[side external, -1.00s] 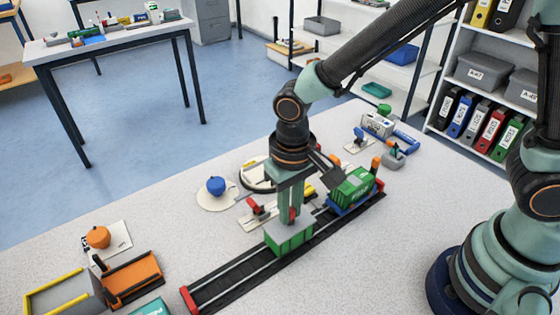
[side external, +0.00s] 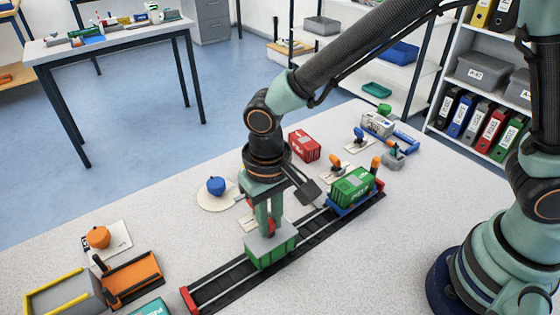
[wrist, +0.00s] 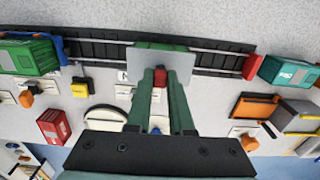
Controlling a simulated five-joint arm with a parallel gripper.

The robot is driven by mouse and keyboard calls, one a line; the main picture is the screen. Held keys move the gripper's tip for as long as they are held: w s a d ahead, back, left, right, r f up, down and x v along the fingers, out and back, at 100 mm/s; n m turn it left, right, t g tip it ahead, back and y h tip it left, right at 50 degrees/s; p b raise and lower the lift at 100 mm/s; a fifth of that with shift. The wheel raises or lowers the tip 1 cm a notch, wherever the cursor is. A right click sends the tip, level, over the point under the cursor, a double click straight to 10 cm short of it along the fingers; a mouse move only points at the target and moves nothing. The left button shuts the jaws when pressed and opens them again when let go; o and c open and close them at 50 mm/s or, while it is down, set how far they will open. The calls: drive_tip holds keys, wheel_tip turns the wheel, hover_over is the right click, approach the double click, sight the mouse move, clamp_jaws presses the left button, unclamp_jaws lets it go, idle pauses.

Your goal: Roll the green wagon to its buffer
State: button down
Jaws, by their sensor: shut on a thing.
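The green wagon (side external: 272,252) with a grey top stands on the dark track (side external: 228,284), left of the track's middle. My gripper (side external: 268,226) is above it, shut on a red post on its top. The wrist view shows the wagon's grey top (wrist: 178,66) and my gripper (wrist: 160,78) over it. A red buffer (side external: 188,299) closes the near-left track end, apart from the wagon; it also shows in the wrist view (wrist: 251,67). Another red end piece (side external: 380,187) is at the far end, beside a blue wagon (side external: 340,209) carrying a green container (side external: 352,187).
The track between the wagon and the near-left buffer is clear. An orange tray (side external: 132,279) and a grey bin with yellow edges (side external: 65,297) lie left of the track. A blue knob (side external: 216,186) on a pale disc and a red container (side external: 304,146) are behind it.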

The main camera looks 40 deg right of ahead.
drive_tip(key=a, duration=1)
drive_tip(key=shift+a, duration=0.2)
drive_tip(key=c, duration=0.7)
unclamp_jaws()
idle(0.4)
drive_tip(key=shift+d+r, duration=0.1)
drive_tip(key=shift+r, duration=3.4)
